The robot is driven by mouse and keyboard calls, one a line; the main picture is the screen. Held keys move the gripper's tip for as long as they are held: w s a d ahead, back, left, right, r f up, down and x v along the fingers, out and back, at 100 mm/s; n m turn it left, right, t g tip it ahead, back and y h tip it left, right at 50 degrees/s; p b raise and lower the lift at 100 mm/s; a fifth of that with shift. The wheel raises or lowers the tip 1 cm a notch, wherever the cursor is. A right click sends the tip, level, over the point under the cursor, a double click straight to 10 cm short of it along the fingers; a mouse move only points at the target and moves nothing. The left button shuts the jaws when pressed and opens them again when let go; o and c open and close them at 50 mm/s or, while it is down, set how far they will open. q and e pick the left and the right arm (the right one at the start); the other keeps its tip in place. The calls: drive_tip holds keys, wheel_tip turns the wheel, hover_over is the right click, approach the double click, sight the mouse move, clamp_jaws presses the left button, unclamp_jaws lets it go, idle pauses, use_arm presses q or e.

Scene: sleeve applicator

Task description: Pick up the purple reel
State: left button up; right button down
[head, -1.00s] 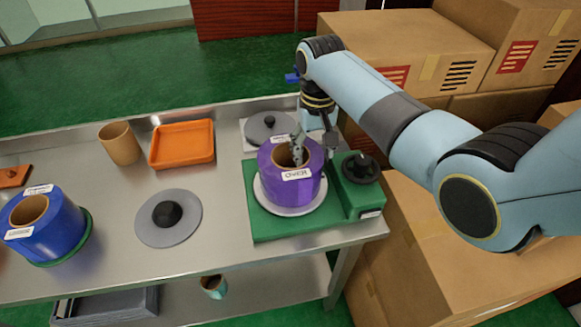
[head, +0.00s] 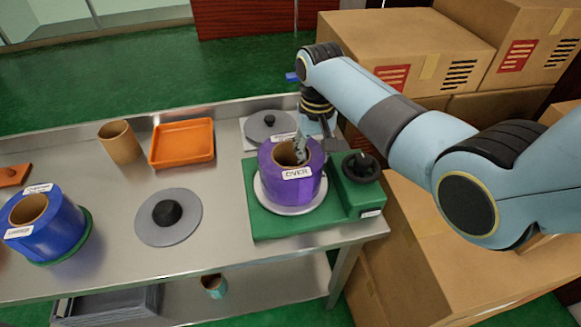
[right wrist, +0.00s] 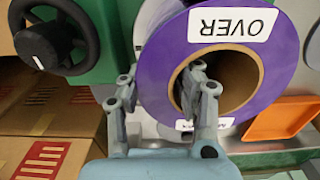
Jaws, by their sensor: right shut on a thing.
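The purple reel (head: 290,185) sits upright on a pale round plate (head: 262,203) on the green applicator base (head: 245,228). It has a brown cardboard core and a white label reading "OVER". My right gripper (head: 303,150) reaches down at the reel's far right side. In the right wrist view, the gripper (right wrist: 158,98) is shut on the wall of the purple reel (right wrist: 160,65), one finger inside the core and the other outside. The reel still appears to rest on the plate. My left gripper is not in view.
A black knob (head: 361,167) stands on the base close right of the reel. A blue reel (head: 50,228), a grey disc (head: 185,225), an orange tray (head: 183,145) and a cardboard tube (head: 120,142) stand to the left. Cardboard boxes (head: 400,45) crowd the right.

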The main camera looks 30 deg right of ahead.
drive_tip(key=shift+w+r, duration=0.15)
drive_tip(key=shift+r, duration=0.05)
